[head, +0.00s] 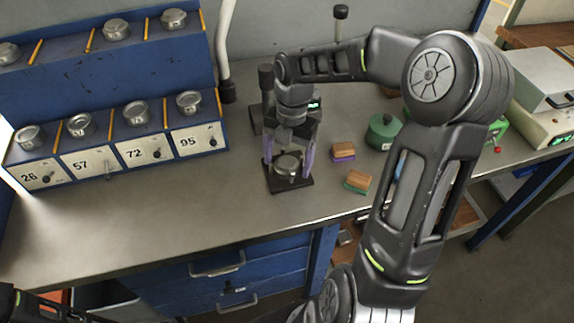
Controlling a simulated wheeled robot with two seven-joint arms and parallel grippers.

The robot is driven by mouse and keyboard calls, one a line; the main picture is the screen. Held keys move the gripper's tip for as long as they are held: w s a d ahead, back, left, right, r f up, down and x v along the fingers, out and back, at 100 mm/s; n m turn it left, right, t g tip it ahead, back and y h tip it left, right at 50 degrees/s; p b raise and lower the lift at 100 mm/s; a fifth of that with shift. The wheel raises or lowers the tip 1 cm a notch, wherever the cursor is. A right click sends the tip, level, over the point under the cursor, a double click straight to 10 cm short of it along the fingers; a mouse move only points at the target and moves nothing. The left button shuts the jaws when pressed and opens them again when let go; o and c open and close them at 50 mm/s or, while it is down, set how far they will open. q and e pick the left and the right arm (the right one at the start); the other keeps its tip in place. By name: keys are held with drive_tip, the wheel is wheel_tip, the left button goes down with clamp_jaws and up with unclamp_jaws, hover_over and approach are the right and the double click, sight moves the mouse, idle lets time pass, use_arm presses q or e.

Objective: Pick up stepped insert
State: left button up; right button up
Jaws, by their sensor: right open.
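A small silver round piece (286,166), which looks like the stepped insert, sits on the black base (290,184) of a gauge stand in the head view. My right gripper (288,159) points down over it. Its two purple-grey fingers are open, one on each side of the piece. I cannot tell whether the fingers touch it. Part of the stand is hidden behind my right arm and gripper. My left gripper is not in view; only part of my left arm shows at the lower left corner.
A blue rack (100,85) with several lidded metal pots and numbered drawers stands at the left. Two small wood-topped brushes or blocks (343,150) and a green round pot (383,132) lie right of the stand. The steel bench (150,225) is clear in front.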

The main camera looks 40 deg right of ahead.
drive_tip(key=shift+c, duration=0.3)
clamp_jaws()
idle(0.5)
